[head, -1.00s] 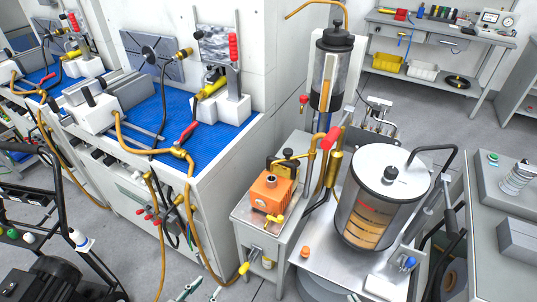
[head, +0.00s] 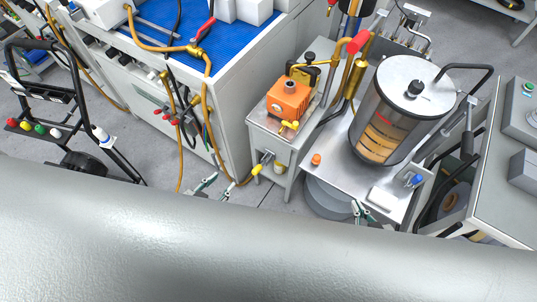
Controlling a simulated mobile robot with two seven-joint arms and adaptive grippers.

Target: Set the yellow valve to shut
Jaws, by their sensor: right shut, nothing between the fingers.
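Two yellow handles show in the head view. One is a yellow lever (head: 257,170) on a metal fitting at the front of the small grey cabinet. The other is a small yellow tap handle (head: 290,126) on the orange pump unit (head: 288,99). I cannot tell from the picture which is the task's valve, or its setting. My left gripper (head: 217,186) is just left of and below the lever, its fingertips apart and empty. My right gripper (head: 360,210) is small in view at the lower edge of the steel bench, shut and empty.
A glass-walled tank (head: 392,115) with a steel lid stands on the steel bench (head: 340,168) to the right. An orange knob (head: 316,159) sits on its left part. Orange hoses (head: 206,115) hang in front of the blue-topped bench (head: 235,42). A grey curved surface covers the bottom of the view.

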